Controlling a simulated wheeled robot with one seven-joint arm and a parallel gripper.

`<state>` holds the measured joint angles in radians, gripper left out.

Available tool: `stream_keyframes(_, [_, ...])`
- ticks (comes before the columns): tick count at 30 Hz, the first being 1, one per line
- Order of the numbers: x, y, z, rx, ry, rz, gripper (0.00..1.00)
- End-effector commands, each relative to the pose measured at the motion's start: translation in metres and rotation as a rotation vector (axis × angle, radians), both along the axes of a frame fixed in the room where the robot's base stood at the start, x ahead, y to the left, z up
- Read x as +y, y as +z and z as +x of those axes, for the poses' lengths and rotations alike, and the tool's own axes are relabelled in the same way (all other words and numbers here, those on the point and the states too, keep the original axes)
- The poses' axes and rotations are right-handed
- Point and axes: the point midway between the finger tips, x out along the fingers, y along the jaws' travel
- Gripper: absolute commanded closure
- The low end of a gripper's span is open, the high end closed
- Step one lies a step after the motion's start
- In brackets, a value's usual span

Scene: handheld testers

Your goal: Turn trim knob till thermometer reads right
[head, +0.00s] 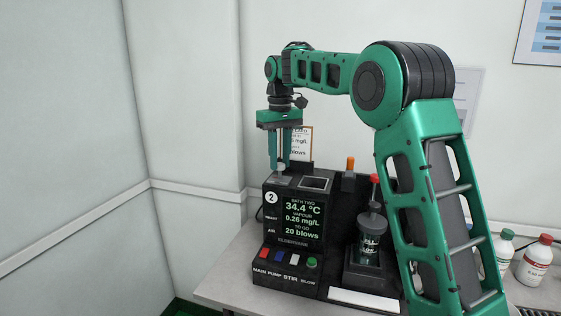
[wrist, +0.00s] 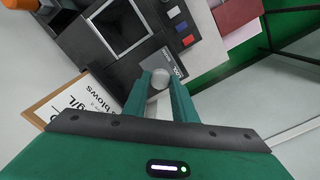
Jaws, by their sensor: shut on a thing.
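The tester (head: 270,215) is a dark box, numbered 2, on the bench. Its screen (head: 303,219) reads bath two 34.4 °C, vapour 0.26 mg/L, 20 blows to go. My gripper (head: 280,165) points down over the tester's top left and is shut on a pale round knob. In the wrist view the knob (wrist: 159,79) sits between my fingertips (wrist: 160,88), beside a small printed label (wrist: 178,72) that is partly hidden. I cannot make out a pointer mark on the knob. No separate thermometer can be made out for sure.
A square opening (head: 315,183) is next to the knob. A framed card (head: 301,143) stands behind. A glass jar (head: 369,238) is at the tester's right. Coloured switches (head: 279,257) line its front. White bottles (head: 534,262) stand at the far right, past my arm.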

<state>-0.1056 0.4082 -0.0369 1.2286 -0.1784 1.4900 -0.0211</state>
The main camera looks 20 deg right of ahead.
Motion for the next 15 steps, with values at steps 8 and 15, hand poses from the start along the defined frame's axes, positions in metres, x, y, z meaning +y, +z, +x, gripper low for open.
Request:
stream_keyframes(8, [-0.0002, -0.0014, -0.0016, 0.008, 0.006, -0.001, 0.98])
stream_keyframes(15, [-0.0003, -0.0013, -0.0013, 0.006, 0.005, -0.001, 0.57])
